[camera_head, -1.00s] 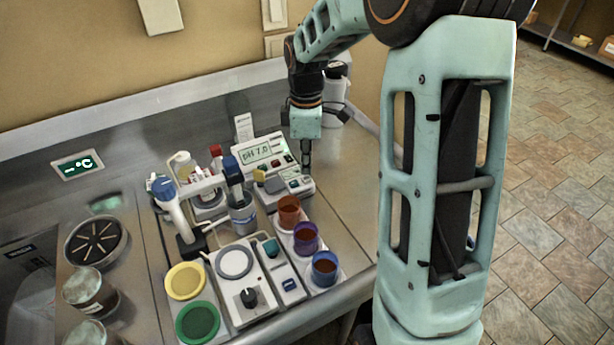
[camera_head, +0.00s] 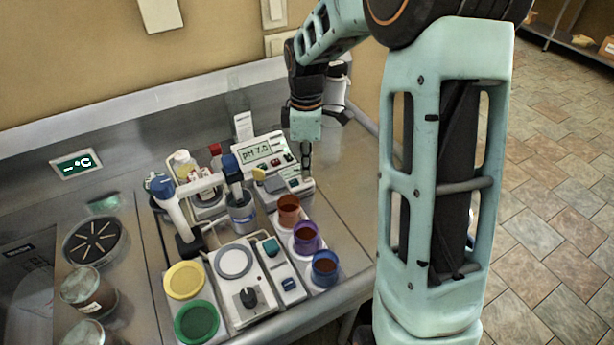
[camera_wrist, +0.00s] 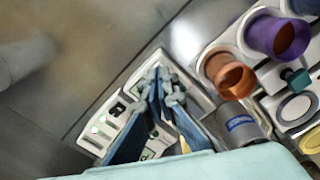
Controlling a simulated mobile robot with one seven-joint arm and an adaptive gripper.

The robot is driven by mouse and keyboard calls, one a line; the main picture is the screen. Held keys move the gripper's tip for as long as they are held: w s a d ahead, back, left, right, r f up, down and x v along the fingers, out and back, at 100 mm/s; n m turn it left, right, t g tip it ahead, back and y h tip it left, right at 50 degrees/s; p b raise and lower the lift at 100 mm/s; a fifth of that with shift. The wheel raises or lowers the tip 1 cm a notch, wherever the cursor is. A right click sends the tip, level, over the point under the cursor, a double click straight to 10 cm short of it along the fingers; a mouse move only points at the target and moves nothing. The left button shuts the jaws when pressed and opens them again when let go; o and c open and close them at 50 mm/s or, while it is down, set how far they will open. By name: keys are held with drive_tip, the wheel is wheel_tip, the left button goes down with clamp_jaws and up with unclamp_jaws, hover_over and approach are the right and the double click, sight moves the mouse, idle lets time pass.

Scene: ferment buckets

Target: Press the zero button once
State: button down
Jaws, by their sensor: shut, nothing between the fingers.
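A white meter (camera_head: 262,152) with a "pH 7.0" display stands at the back of the bench, with red and green buttons along its lower edge. A lower grey-white unit (camera_head: 293,188) in front of it carries small buttons; it or the meter shows as a pale panel (camera_wrist: 103,127) in the wrist view. I cannot read a zero label on any button. My gripper (camera_head: 306,172) is shut and empty, pointing down at the right end of the lower unit. In the wrist view its fingertips (camera_wrist: 160,75) overlap the panel and hide part of it. I cannot tell whether they touch.
Orange (camera_head: 289,209), purple (camera_head: 306,237) and blue (camera_head: 325,267) cups stand in front of the units. A probe stand (camera_head: 180,220), a stirrer with a black knob (camera_head: 249,297), and yellow and green lids lie left. Bare steel bench lies right.

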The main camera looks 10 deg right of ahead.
drive_tip(key=shift+f+b, duration=0.4)
drive_tip(key=shift+f, duration=0.35)
drive_tip(key=shift+r, duration=0.1)
drive_tip(key=shift+r+p, duration=2.45)
drive_tip(key=shift+r, duration=0.55)
